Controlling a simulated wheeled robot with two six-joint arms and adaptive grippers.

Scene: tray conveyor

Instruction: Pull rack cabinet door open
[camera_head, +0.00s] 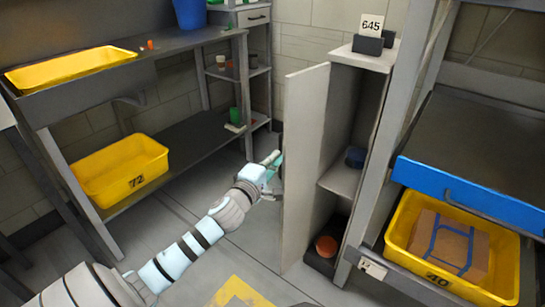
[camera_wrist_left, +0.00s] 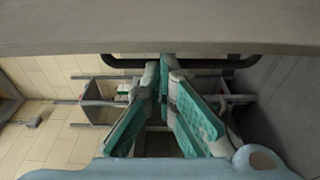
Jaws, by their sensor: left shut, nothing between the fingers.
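The pale rack cabinet door (camera_head: 304,160) stands swung open, with the cabinet's inside in view to its right. My left gripper (camera_head: 274,160) is at the door's left face, at mid height. In the left wrist view, the door (camera_wrist_left: 160,30) fills the top, with a dark bar handle (camera_wrist_left: 110,62) along it. The teal fingers of my left gripper (camera_wrist_left: 165,68) are shut and empty, with their tips close to the handle. I cannot tell whether they touch it. My right gripper is not in view.
The cabinet's shelf (camera_head: 342,180) holds a dark blue item, and an orange ball (camera_head: 326,246) lies at its bottom. A yellow bin (camera_head: 398,232) with a box stands at right under a blue-edged surface (camera_head: 470,190). A shelf bench with a yellow bin (camera_head: 118,160) stands at left. Floor between is clear.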

